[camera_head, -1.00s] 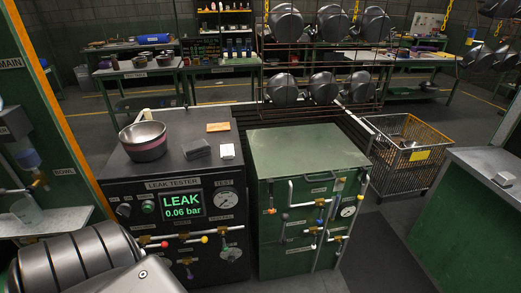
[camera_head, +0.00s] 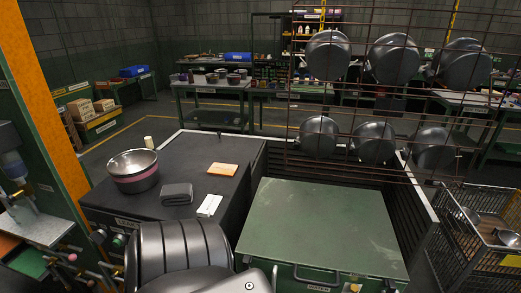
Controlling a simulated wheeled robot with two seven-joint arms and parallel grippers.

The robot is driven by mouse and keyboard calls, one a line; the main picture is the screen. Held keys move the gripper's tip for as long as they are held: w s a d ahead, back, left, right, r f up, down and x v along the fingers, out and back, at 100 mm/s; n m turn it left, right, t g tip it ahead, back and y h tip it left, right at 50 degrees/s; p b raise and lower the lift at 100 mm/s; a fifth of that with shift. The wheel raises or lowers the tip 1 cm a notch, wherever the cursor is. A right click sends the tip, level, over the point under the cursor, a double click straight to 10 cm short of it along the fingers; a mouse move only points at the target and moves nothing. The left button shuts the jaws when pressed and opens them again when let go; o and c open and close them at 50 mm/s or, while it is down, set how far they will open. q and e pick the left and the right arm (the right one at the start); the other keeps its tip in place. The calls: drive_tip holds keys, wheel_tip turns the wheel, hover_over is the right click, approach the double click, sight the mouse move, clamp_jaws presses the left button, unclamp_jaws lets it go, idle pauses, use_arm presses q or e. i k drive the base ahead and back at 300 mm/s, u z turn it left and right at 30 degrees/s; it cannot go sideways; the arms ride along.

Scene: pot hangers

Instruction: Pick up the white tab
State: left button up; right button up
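A small white flat piece (camera_head: 209,205), likely the white tab, lies on the dark top of the leak tester (camera_head: 228,192), near its right front edge. It lies apart from the folded dark grey cloth (camera_head: 177,194) to its left and the orange pad (camera_head: 222,169) behind it. A large dark rounded part of my own body fills the bottom left in front of the tester. Neither of my grippers shows in the head view.
A metal bowl with a pink band (camera_head: 134,172) and a small cream cylinder (camera_head: 149,142) stand on the tester. A green cabinet (camera_head: 320,228) is to its right. A wire rack with hanging pots (camera_head: 375,143) rises behind; a wire cart (camera_head: 470,235) stands right.

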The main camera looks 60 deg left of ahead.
sight(209, 207)
drive_tip(key=i, duration=0.55)
drive_tip(key=u, duration=2.25)
